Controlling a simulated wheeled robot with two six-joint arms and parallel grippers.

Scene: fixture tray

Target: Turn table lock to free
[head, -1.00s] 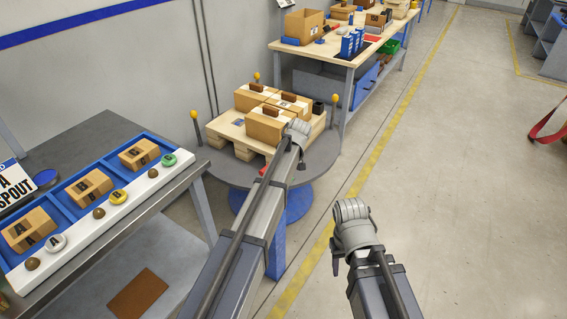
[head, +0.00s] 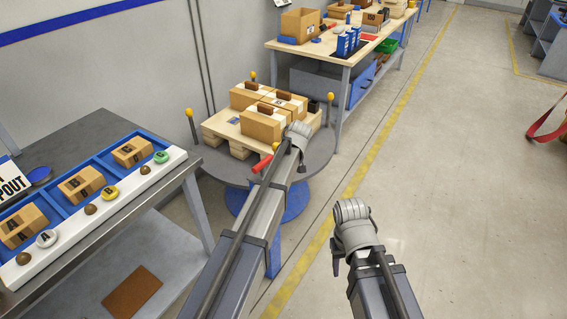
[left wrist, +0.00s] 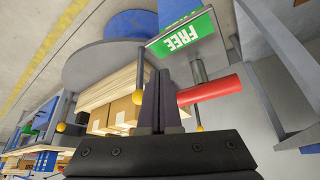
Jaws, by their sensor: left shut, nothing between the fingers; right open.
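The red lock handle (head: 262,163) sticks out at the near rim of the round grey turntable (head: 320,160). In the left wrist view the red handle (left wrist: 208,90) lies just right of my left gripper (left wrist: 160,95), whose dark fingers are shut and empty. Whether they touch the handle I cannot tell. A green sign reading FREE (left wrist: 182,38) appears beside the handle's metal post, upside down. In the head view my left arm covers part of the turntable and hides the fingers. My right gripper (head: 352,225) is open, apart from everything, over the floor.
A wooden pallet (head: 216,127) with several cartons (head: 262,125) sits on the turntable. Yellow-tipped posts (head: 189,113) stand at its rim. A grey bench (head: 100,135) with blue trays is at left, and a wooden workbench (head: 350,50) behind.

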